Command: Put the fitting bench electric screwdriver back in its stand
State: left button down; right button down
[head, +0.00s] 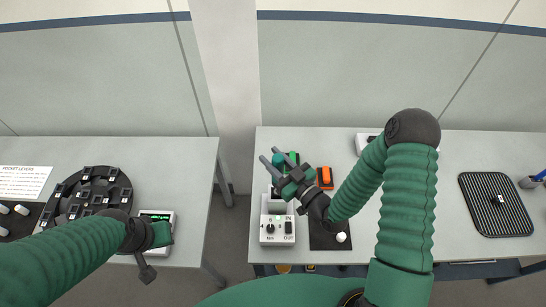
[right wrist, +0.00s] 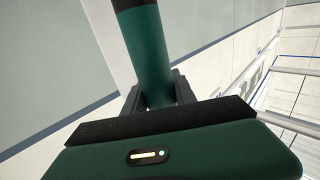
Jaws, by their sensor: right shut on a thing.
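My right gripper (head: 272,160) is raised over the left end of the right-hand bench. It is shut on a teal cylinder with a black end, which I take to be the electric screwdriver (head: 278,160). In the right wrist view the screwdriver (right wrist: 150,55) stands up between the fingers (right wrist: 158,92), its upper end cut off by the frame. I cannot pick out the stand for certain. My left gripper (head: 147,273) hangs at the left bench's front edge; its finger state is unclear.
A black panel (head: 322,240) lies right of the grey box. A ribbed black mat (head: 483,216) lies far right. A display box (head: 162,214) and round black tray (head: 120,187) are on the left bench.

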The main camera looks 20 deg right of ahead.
notch_tip(320, 180, down, 10)
jog(key=b, duration=0.8)
jog(key=shift+d+b, duration=0.15)
jog(key=shift+b, duration=0.2)
dwell(0.5)
jog(key=c, duration=0.9)
grip_release()
jog(key=shift+r, duration=0.1)
